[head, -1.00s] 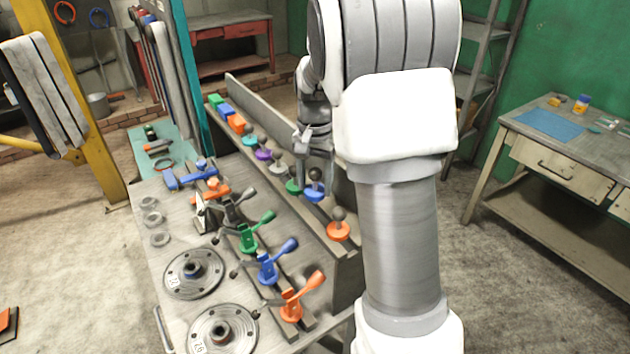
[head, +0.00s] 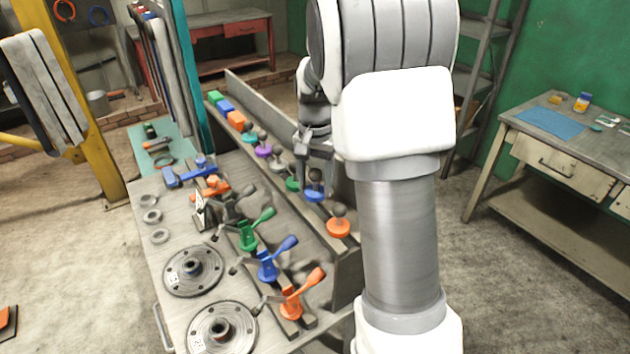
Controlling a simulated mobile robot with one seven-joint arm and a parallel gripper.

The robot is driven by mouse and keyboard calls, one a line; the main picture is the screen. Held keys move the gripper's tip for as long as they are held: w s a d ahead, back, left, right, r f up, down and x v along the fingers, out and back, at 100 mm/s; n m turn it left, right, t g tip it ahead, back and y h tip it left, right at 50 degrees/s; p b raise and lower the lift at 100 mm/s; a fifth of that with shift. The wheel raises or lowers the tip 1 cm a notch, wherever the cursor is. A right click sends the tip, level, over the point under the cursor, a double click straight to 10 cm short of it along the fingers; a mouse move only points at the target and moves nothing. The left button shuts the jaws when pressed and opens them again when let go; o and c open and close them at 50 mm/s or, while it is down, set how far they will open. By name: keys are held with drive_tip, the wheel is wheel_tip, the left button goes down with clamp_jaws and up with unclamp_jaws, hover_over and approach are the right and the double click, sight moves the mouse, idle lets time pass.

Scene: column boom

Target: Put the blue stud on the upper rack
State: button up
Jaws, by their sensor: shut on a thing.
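The blue stud (head: 314,195) has a round blue base and a dark ball top. It is at the long upper rack (head: 345,262), in the row between a green stud (head: 292,184) and an orange stud (head: 339,228). My gripper (head: 316,172) points down from above and is shut on the stud's ball top. The stud looks upright. I cannot tell whether its base touches the rack. My forearm hides part of the rack behind it.
Grey, purple and teal studs and several coloured blocks (head: 236,119) fill the rack's far end. Lever clamps (head: 268,266) line the lower bench in front, beside two flanged discs (head: 193,270). A raised board (head: 262,110) runs along the rack's back.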

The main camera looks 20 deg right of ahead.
sight(315, 170)
drive_tip(key=shift+f+b, duration=1.15)
drive_tip(key=shift+f, duration=0.55)
drive_tip(key=o, duration=1.1)
drive_tip(key=shift+r, duration=0.15)
drive_tip(key=shift+r+p, duration=2.9)
drive_tip(key=shift+r, duration=0.8)
drive_tip(key=o, duration=0.5)
drive_tip(key=shift+f, duration=0.1)
drive_tip(key=shift+c, duration=0.2)
